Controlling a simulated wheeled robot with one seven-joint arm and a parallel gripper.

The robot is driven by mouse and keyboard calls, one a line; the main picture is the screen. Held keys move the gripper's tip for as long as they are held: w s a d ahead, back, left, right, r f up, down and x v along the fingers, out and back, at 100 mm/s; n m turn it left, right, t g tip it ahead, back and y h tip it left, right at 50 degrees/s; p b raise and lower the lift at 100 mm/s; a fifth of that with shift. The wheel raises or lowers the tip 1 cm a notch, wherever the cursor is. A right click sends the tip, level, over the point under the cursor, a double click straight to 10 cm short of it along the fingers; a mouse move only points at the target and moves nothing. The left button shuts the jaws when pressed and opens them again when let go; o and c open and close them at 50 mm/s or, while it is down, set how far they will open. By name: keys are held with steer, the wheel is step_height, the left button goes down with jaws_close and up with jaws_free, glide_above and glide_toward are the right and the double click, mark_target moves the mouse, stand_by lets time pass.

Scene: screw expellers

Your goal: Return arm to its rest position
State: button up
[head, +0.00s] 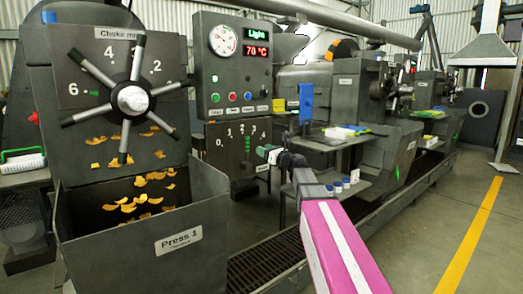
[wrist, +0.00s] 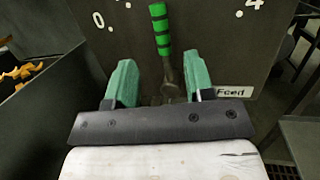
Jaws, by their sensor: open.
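My gripper (head: 268,154) is at the end of my pink and white arm, in front of the feed panel (head: 237,150) of Press 1 in the head view. In the wrist view my gripper (wrist: 160,78) has two green fingers standing wide apart with nothing held between them. A feed lever (wrist: 161,30) with green and black bands stands upright beyond the fingertips. Its grey shaft runs down into the gap as seen, and I cannot tell how far it is from the fingers.
The choke handwheel (head: 132,98) and the Press 1 bin (head: 140,235) with orange flakes stand at left. A shelf with small blue-capped jars (head: 338,187) lies right of my gripper. The floor by the yellow line (head: 470,235) is clear.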

steer(key=s+f+n+g+h, duration=0.25)
steer(key=s+f+n, duration=0.25)
steer(key=f, duration=0.4)
steer(key=s+f+n+g+h, duration=0.1)
steer(key=s+f+n+g, duration=0.3)
steer(key=f, duration=0.6)
steer(key=s+f+n+g+h, duration=0.2)
steer(key=s+f+n, duration=0.35)
steer(key=f, duration=0.35)
steer(key=s+d+f+n+g+h, duration=0.2)
steer(key=s+d+f+n+h, duration=0.2)
steer(key=s+f+n, duration=0.2)
steer(key=s+d+f+n+g+h, duration=0.3)
steer(key=s+d+f+n+h, duration=0.1)
steer(key=s+f, duration=0.5)
steer(key=shift+s+d+f+n+g+h, duration=0.15)
steer(key=shift+s+d+n+g+h, duration=0.35)
steer(key=shift+n, duration=0.75)
steer(key=shift+s, duration=0.25)
